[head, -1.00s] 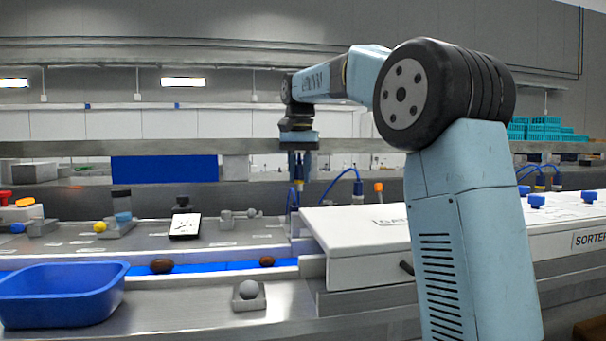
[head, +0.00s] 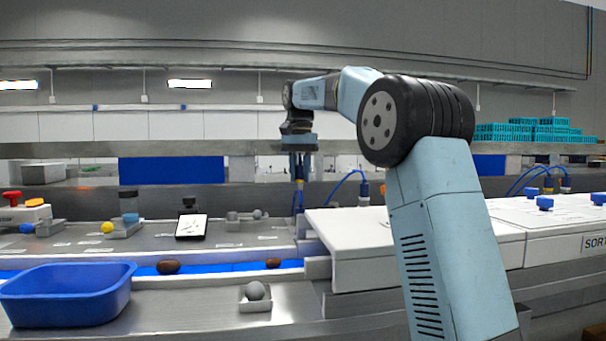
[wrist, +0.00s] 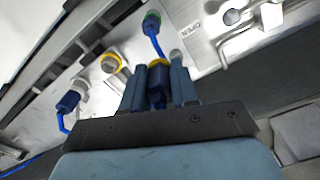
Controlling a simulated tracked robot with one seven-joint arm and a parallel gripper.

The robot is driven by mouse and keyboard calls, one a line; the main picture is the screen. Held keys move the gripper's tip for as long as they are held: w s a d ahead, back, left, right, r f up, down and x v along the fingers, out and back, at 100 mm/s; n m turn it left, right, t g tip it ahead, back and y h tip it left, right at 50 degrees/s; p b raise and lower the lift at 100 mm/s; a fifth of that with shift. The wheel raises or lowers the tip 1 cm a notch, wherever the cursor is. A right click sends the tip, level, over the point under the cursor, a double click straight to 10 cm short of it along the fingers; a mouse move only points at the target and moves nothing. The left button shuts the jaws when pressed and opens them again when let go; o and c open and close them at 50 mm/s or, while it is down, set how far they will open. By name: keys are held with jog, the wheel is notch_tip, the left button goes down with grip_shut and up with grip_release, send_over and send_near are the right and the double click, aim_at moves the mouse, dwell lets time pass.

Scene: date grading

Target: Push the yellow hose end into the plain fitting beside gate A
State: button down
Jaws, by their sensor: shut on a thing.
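My gripper (wrist: 157,88) is shut on a dark blue hose end (wrist: 157,73) with a yellow ring. In the head view, my gripper (head: 299,168) hangs upright above the back left of the white gate cover (head: 370,225). Farther left, a blue connector (wrist: 69,102) sits at a pale grey fitting (wrist: 81,88). I cannot tell which fitting is the plain one.
A blue tub (head: 68,295) and a grey ball on a block (head: 256,292) stand at the front. Brown dates (head: 168,267) lie on the blue belt. A tablet (head: 191,227) stands behind it. Blue knobs (head: 545,203) rise from the right cover.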

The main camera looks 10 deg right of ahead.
jog(key=shift+w+a+f, duration=0.1)
jog(key=shift+w+a, duration=0.05)
jog(key=shift+w, duration=1.3)
jog(key=shift+w+a, duration=0.1)
jog(key=shift+w, duration=1.35)
jog(key=shift+f, duration=2.9)
jog(key=shift+f, duration=2.25)
